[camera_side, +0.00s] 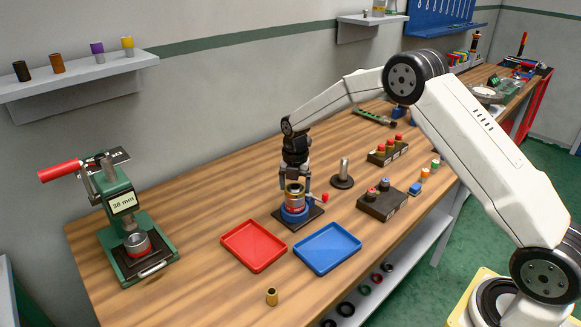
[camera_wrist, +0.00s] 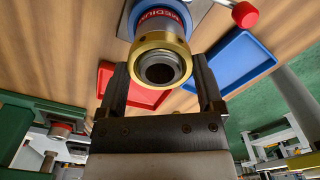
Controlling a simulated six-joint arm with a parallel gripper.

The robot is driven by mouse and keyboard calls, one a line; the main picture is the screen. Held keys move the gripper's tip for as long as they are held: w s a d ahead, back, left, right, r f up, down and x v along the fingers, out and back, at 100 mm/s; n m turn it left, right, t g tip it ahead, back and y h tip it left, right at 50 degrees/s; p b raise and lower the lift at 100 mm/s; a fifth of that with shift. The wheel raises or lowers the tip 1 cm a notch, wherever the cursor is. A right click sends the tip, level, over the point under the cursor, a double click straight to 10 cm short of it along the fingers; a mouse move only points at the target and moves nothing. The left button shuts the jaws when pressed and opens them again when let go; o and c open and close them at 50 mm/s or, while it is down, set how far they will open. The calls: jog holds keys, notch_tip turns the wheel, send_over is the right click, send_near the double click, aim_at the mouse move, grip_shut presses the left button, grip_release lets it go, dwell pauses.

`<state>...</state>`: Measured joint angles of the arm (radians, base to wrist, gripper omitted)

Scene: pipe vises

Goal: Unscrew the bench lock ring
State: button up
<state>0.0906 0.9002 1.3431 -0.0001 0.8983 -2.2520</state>
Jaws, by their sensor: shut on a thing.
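The bench vise (camera_side: 294,213) stands on a dark square plate on the wooden bench, with a blue body and a red-knobbed handle (camera_side: 324,197). A steel cylinder rises upright from it. In the wrist view a red band marked MEDIUM (camera_wrist: 158,14) shows on the cylinder. The brass lock ring (camera_wrist: 160,47) sits around the cylinder's near end, with the dark bore showing through it. My gripper (camera_side: 295,188) points down over the vise. In the wrist view my gripper (camera_wrist: 162,75) has one finger on each side of the ring and is shut on it.
A red tray (camera_side: 254,245) and a blue tray (camera_side: 328,248) lie in front of the vise. A small brass piece (camera_side: 272,297) stands near the front edge. A grey post (camera_side: 344,173) and a dark block (camera_side: 382,204) stand to the right. A green press (camera_side: 128,228) stands at left.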

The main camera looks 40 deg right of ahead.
jog(key=shift+n, duration=1.9)
jog(key=o, duration=1.2)
jog(key=shift+c, duration=0.2)
jog(key=m, duration=0.3)
jog(key=shift+m, duration=0.3)
jog(key=m, duration=0.3)
jog(key=shift+m, duration=0.3)
jog(key=m, duration=0.7)
